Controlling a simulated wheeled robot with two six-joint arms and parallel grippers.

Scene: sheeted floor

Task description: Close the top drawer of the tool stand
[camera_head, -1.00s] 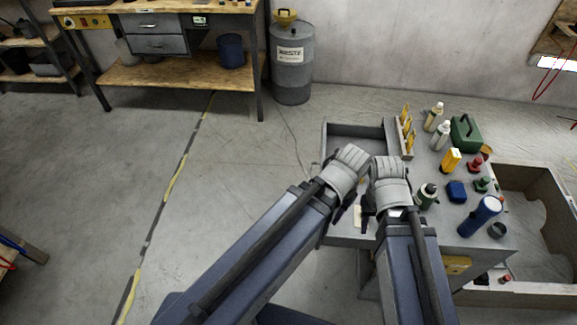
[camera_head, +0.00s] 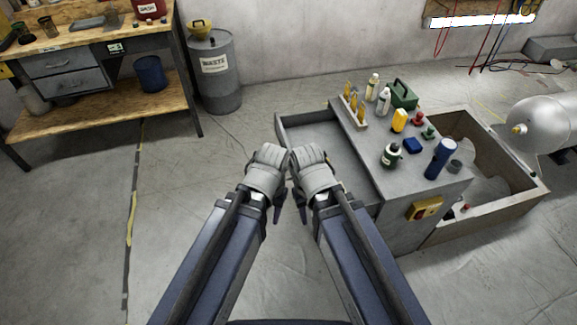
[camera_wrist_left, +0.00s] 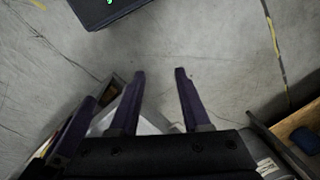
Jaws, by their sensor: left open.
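The grey tool stand (camera_head: 400,217) is right of centre in the head view, its top covered with bottles and tools. Its top drawer (camera_head: 325,138) is pulled out toward the left and looks empty. My left gripper (camera_head: 277,208) points down in front of the drawer's near left part; my right gripper (camera_head: 302,208) is close beside it. The right gripper's jaw gap is too small to judge.
An open wooden crate (camera_head: 490,220) adjoins the stand's right side. A workbench (camera_head: 95,110) and a grey waste drum (camera_head: 216,85) stand at the back left. A silver tank (camera_head: 545,120) is at the far right. The floor left of the drawer is clear.

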